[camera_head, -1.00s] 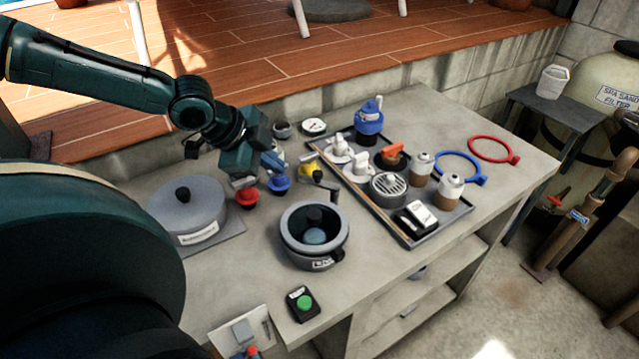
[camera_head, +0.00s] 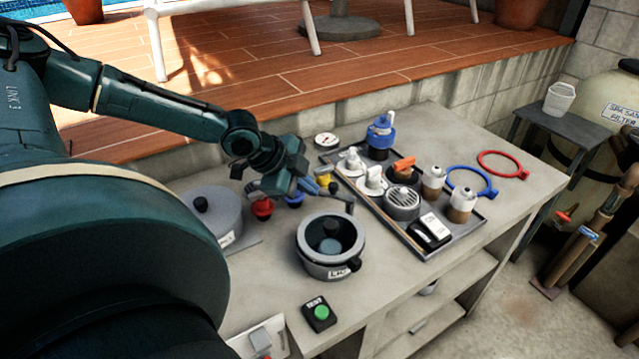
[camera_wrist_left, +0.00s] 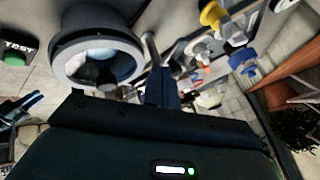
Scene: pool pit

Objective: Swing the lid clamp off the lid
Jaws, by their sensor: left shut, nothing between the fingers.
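A round grey pot (camera_head: 304,262) with a white label stands in the middle of the bench. Its top has a dark round centre. In the left wrist view the pot (camera_wrist_left: 68,68) is at upper left, and the clamp arm (camera_wrist_left: 151,48) is just beyond my closed fingers (camera_wrist_left: 160,88). My right gripper is not in view.
A grey lidded container (camera_head: 215,212) stands left of the pot. Red (camera_head: 262,208) and blue knobs are behind. A tray (camera_head: 470,238) with valves and bottles lies right. A green TEST button (camera_head: 321,313) is in front. Blue and red rings (camera_head: 503,165) lie far right.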

